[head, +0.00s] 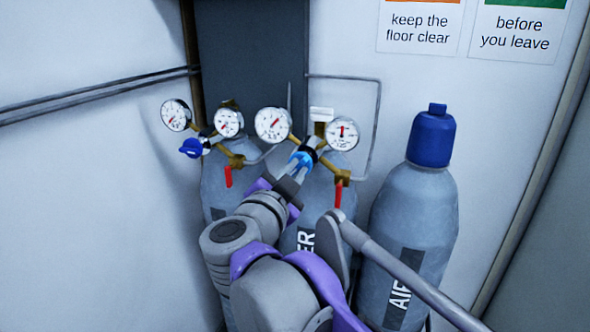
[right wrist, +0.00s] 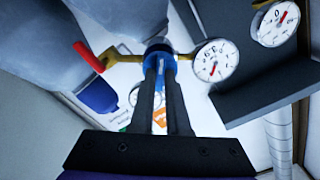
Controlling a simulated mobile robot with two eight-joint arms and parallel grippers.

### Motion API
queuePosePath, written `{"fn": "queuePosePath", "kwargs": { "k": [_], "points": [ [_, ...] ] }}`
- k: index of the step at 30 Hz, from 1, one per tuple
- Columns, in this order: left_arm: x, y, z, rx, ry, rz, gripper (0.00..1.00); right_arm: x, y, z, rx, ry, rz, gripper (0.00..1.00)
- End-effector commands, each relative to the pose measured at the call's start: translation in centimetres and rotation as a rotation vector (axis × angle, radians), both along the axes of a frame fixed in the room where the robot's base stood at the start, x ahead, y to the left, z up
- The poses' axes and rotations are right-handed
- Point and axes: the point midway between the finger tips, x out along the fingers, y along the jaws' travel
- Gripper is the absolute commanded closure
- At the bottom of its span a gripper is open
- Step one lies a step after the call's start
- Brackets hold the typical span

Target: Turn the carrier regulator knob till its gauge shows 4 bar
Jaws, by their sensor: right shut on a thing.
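The regulator has a left gauge (head: 272,124) and a right gauge (head: 342,134). The right gauge's red needle stands near vertical; the scale is too small to read. My left gripper is not in view.
A second regulator with a blue knob (head: 190,148) and two gauges stands close on the left. Red valve levers (head: 338,194) hang below the regulators. An AIR cylinder (head: 415,225) with a blue cap (head: 431,137) stands at right. Thin pipes run along the wall.

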Motion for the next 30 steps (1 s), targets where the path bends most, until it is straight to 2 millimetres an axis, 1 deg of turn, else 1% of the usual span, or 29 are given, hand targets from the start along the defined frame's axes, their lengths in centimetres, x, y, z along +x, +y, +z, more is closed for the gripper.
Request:
{"fn": "queuePosePath", "kwargs": {
  "k": [1, 3, 6, 14, 17, 20, 27, 30],
  "points": [
    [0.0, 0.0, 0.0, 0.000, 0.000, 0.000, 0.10, 0.0, 0.0, 0.0, 0.000, 0.001, -0.001, 0.85],
    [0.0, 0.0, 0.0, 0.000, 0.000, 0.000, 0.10, 0.0, 0.0, 0.0, -0.001, 0.001, -0.001, 0.72],
    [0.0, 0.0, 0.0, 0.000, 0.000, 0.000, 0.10, 0.0, 0.0, 0.0, -0.001, 0.001, -0.001, 0.56],
    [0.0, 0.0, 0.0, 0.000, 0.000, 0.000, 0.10, 0.0, 0.0, 0.0, -0.001, 0.001, -0.001, 0.56],
    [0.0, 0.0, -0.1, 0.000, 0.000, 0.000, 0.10, -0.5, 0.2, 0.0, -0.001, 0.000, 0.000, 0.56],
    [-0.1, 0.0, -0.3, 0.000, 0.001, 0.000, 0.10, -1.8, 0.7, -0.1, -0.001, 0.001, 0.003, 0.56],
    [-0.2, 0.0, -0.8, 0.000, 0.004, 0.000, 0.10, -6.4, 2.3, -0.1, 0.000, 0.001, 0.006, 0.56],
    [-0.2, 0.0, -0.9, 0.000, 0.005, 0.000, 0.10, -8.1, 2.7, -0.1, 0.000, 0.000, 0.004, 0.56]
  ]
}}
